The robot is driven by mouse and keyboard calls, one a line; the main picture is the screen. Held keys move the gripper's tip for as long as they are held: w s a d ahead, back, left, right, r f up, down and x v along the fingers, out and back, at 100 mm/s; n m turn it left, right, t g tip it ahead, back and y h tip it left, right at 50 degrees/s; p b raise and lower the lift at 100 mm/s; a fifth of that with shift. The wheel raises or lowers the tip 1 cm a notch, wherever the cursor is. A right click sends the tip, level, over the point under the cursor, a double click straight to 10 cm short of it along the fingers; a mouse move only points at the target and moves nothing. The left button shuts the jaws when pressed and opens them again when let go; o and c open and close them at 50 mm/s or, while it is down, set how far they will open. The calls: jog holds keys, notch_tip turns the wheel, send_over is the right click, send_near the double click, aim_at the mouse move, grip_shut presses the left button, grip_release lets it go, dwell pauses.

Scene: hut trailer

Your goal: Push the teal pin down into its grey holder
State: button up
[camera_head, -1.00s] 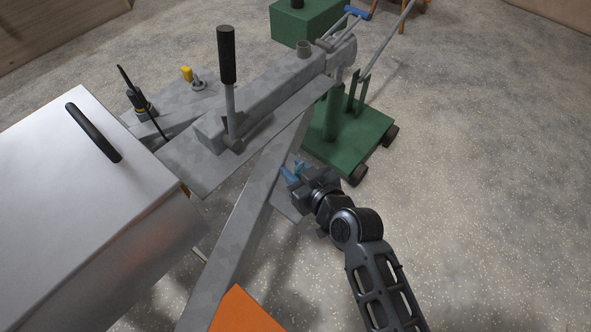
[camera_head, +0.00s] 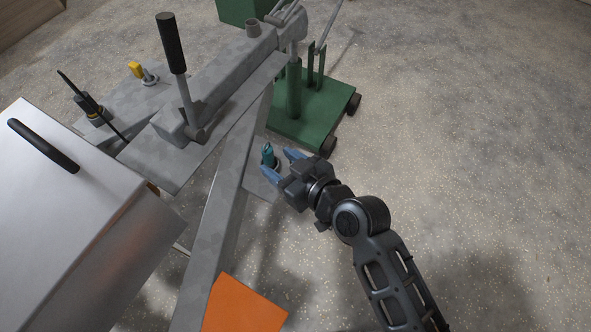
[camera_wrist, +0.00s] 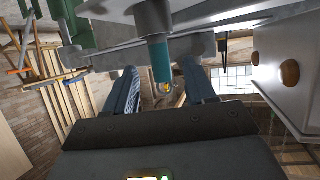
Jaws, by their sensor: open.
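The teal pin (camera_head: 268,152) stands upright at the side of the long grey beam, above a small grey plate (camera_head: 259,185). In the wrist view the teal pin (camera_wrist: 161,62) sticks out of a grey cylindrical holder (camera_wrist: 152,20). How deep it sits is hard to tell. My gripper (camera_head: 281,164) is open, with its blue fingers apart and pointing at the pin from the right. The fingertips are close to the pin, but not closed on it. In the head view one finger partly covers the holder.
The long grey beam (camera_head: 222,215) runs beside the pin. A green wheeled base (camera_head: 312,112) stands just behind. A black-handled lever (camera_head: 172,45), a white box (camera_head: 60,200) and an orange panel (camera_head: 240,305) are to the left and front. Speckled floor to the right is clear.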

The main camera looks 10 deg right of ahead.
jog(key=v, duration=0.5)
jog(key=s+d+f+m+t+h, duration=0.1)
jog(key=s+d+m+h, duration=0.2)
jog(key=s+d, duration=0.5)
jog(key=s+d+r+m+t+h, duration=0.1)
jog(key=s+d+r+m+h, duration=0.1)
jog(key=s+d+r, duration=0.2)
jog(key=s+d+r+m+t+h, duration=0.1)
jog(key=s+d+r, duration=0.3)
jog(key=s+r, duration=0.6)
jog(key=s+h, duration=0.1)
jog(key=s, duration=0.6)
jog(key=shift+s+d+r+m+t+h, duration=0.2)
jog(key=shift+s+d+m+t+h, duration=0.1)
jog(key=shift+m, duration=0.1)
